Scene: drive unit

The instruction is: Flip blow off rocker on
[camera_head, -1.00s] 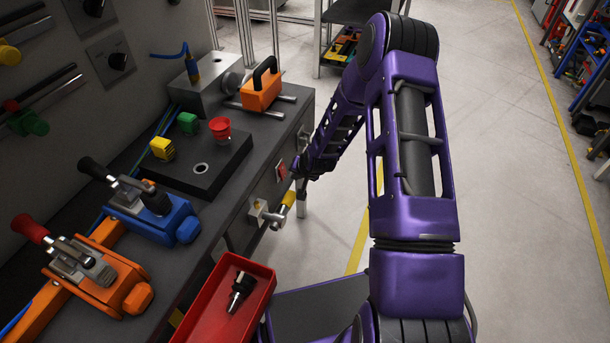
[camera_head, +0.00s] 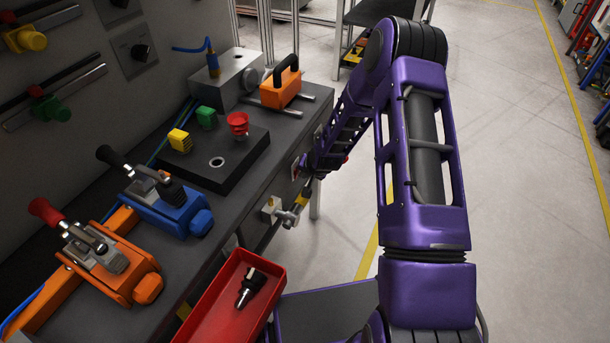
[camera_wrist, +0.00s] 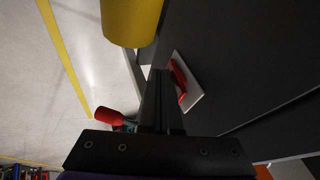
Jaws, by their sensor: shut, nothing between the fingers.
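The red rocker (camera_wrist: 180,84) sits on a pale plate on the dark front face of the bench, right of my fingers in the wrist view. My gripper (camera_wrist: 161,74) is shut and empty, its fingertips close beside the rocker's left side. I cannot tell whether they touch it. In the head view my gripper (camera_head: 303,176) is at the bench front and hides most of the rocker. Which way the rocker is tipped cannot be told.
A yellow valve handle (camera_wrist: 130,22) is close to my fingertips in the wrist view. A red knob (camera_wrist: 110,115) shows to the left. A red tray (camera_head: 218,303) with a dark tool stands nearer. Clamps and coloured parts stand on the bench (camera_head: 240,196). The floor at right is clear.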

